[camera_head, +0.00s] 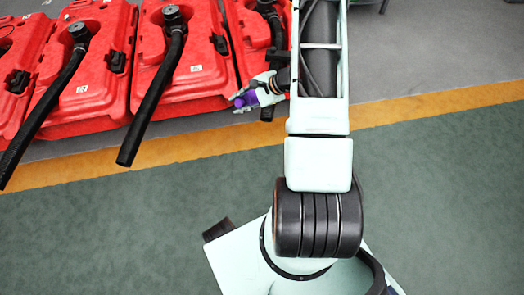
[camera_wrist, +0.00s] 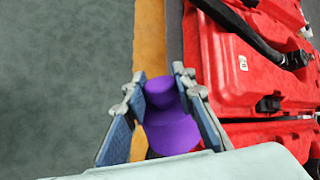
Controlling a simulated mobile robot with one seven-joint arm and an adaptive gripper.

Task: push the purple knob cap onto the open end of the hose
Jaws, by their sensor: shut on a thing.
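The purple knob cap (camera_wrist: 170,132) sits between the two fingers of my gripper (camera_wrist: 158,92) in the wrist view, narrower part toward the fingertips. My gripper (camera_head: 241,101) is shut on the purple cap (camera_head: 246,99) in front of the red tanks in the head view. A black hose (camera_head: 154,95) slopes from a red tank toward the floor, its lower end to the left of my gripper and apart from the cap. Another black hose (camera_head: 42,120) hangs further left. A hose (camera_wrist: 243,30) also shows at the upper right of the wrist view. I cannot tell which hose the task means.
Several red tanks (camera_head: 150,72) stand in a row at the upper left, close to my gripper; a red tank (camera_wrist: 232,75) fills the wrist view's right side. An orange floor stripe (camera_head: 190,143) runs before them. The green floor (camera_head: 100,225) in front is clear.

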